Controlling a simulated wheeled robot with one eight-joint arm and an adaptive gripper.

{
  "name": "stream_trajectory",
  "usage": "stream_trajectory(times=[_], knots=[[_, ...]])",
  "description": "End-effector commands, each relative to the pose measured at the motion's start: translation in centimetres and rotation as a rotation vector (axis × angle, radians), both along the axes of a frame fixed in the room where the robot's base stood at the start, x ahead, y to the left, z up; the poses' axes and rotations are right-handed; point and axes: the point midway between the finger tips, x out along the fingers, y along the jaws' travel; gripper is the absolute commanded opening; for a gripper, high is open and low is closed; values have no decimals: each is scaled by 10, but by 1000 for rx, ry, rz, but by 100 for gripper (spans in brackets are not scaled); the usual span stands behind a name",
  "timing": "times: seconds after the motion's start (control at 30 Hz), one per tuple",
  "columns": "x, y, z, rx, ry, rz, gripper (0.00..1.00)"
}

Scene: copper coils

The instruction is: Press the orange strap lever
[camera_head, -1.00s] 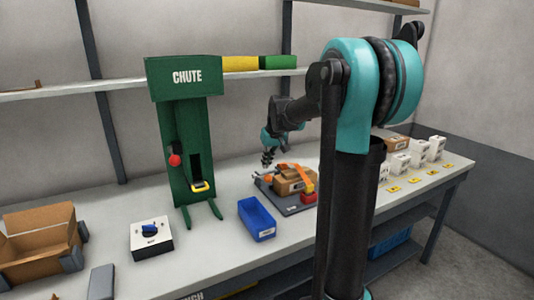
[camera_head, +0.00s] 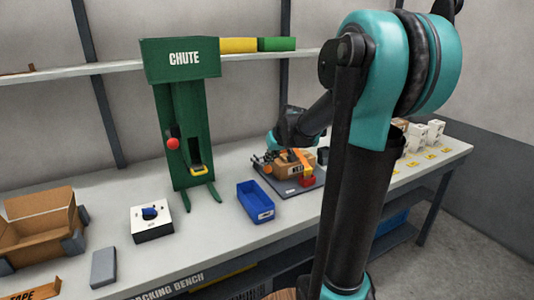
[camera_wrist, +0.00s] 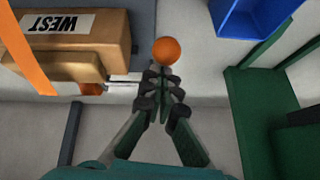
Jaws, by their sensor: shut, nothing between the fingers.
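The orange ball knob (camera_wrist: 165,52) of the strap lever shows in the wrist view just beyond my fingertips. In the head view the knob (camera_head: 268,169) is small, at the left end of the strapping station. My gripper (camera_wrist: 161,78) is shut and empty, its fingertips close to the knob; I cannot tell whether they touch it. A cardboard box (camera_wrist: 75,40) labelled WEST lies to the left in the wrist view, with an orange strap (camera_wrist: 24,48) over it. In the head view my gripper (camera_head: 272,157) is small and beside this box (camera_head: 290,170).
A blue bin (camera_head: 256,203) stands in front of the station (camera_head: 309,191). The green chute (camera_head: 181,120) is to its left, and its green parts (camera_wrist: 265,105) show in the wrist view. A box with a blue knob (camera_head: 151,221) and an open carton (camera_head: 38,222) are further left.

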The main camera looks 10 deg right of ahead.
Motion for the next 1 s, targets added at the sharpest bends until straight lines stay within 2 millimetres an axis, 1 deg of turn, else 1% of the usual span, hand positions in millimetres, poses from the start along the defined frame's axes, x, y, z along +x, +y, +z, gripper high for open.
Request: stream_trajectory(times=[0.03, 0.13, 0.3, 0.67, 0.77, 0.87, 1.0], knots=[[-3, -2, -6, 10, -30, -2, 0], [-6, -3, -14, 25, -78, -3, 0], [-10, -4, -26, 27, -90, -1, 0], [-13, -4, -29, 26, -83, 1, 0], [-12, -4, -28, 25, -82, 0, 0], [-6, -3, -22, 26, -83, 1, 0], [14, 0, -2, 27, -89, -1, 0]])
